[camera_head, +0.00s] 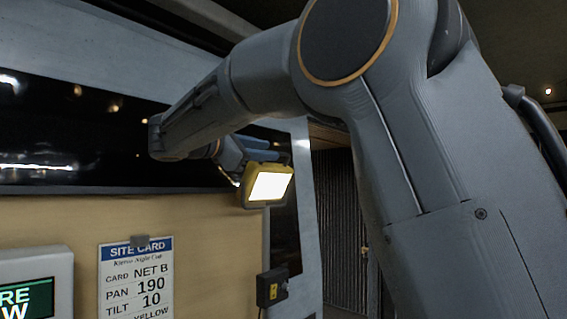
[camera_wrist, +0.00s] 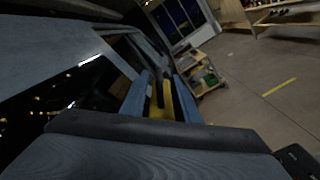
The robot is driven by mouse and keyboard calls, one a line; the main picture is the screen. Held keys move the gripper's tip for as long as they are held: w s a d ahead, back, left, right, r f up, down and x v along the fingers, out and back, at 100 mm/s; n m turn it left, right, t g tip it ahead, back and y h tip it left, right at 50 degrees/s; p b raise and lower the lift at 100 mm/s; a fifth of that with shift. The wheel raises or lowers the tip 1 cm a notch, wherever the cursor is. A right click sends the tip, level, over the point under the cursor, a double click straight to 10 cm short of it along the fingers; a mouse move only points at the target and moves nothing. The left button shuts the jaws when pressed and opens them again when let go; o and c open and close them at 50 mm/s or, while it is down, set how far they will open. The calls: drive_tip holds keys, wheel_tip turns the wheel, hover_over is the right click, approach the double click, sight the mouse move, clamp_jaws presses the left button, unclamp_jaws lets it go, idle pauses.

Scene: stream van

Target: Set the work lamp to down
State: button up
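The work lamp (camera_head: 268,187) has a yellow housing and a lit white panel that faces the head camera. It hangs by the upper right edge of the tan board, its lower edge in the open. My gripper (camera_head: 262,147) reaches in from the left, its blue fingers at the top of the lamp. The lamp's mount is hidden behind my gripper.
A site card (camera_head: 136,280) is clipped to the tan board (camera_head: 200,230). A screen box (camera_head: 36,282) stands at the lower left. A small black box (camera_head: 271,287) with a yellow mark is below the lamp. The wrist view shows a shelf cart (camera_wrist: 200,75) and open floor (camera_wrist: 250,80).

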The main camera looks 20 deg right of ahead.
sight(287, 155)
drive_tip(key=shift+a+f, duration=0.2)
drive_tip(key=shift+a, duration=0.15)
drive_tip(key=shift+n, duration=0.3)
drive_tip(key=shift+p+x, duration=1.05)
drive_tip(key=shift+x, duration=2.8)
clamp_jaws()
